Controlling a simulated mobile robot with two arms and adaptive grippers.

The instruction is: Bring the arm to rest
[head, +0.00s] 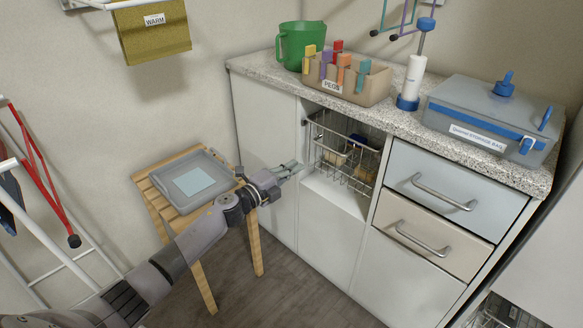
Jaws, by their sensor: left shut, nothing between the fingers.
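My left gripper (290,170) reaches in from the lower left and is shut, with nothing held. It is in front of the cabinet's white door, just left of the open niche with the wire basket (347,150). Its wrist passes over the front right of the wooden stool (157,193). My right gripper is not in this view.
A grey tray (222,160) lies on the stool. The cabinet's speckled counter (395,118) bears a green jug (301,45), a peg box (340,88), a paper roll (412,80) and a lidded grey box (485,115). A drying rack (45,175) stands left.

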